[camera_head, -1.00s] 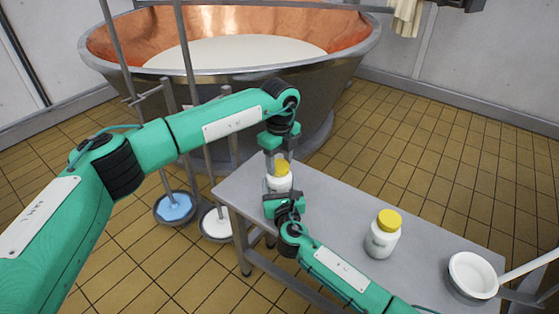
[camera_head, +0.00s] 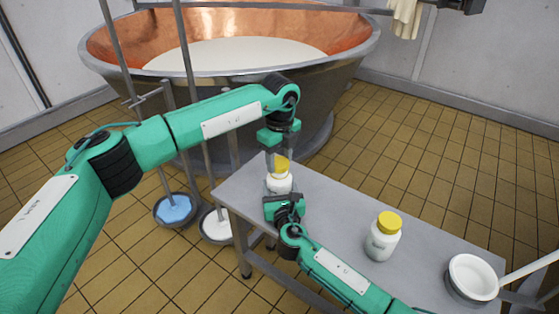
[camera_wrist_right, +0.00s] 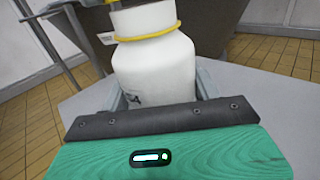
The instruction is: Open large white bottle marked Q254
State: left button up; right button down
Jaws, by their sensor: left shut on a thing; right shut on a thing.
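A white bottle (camera_head: 279,184) stands at the left end of the grey table. My right gripper (camera_wrist_right: 160,92) is shut on its body from the near side. In the right wrist view the bottle (camera_wrist_right: 155,70) fills the middle; a dark mark ending in a 4 shows, its rest hidden. A yellow ring (camera_wrist_right: 155,34) circles its neck, with white neck above it. My left gripper (camera_head: 280,157) points down from above, shut on the yellow cap (camera_head: 281,164). The cap appears slightly raised over the bottle; its underside is hidden.
A second white bottle (camera_head: 382,242) with a yellow cap stands to the right on the table (camera_head: 335,215). A white pan (camera_head: 473,277) sits at the table's right end. A large copper vat (camera_head: 310,90) stands behind. Long-handled tools lean at the left.

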aim_at(279, 162)
pick_arm(q)
jog(key=shift+r, duration=0.35)
jog(key=shift+r, duration=2)
pick_arm(e)
jog(key=shift+c, duration=1.3)
grip_release()
jog(key=shift+s, duration=0.1)
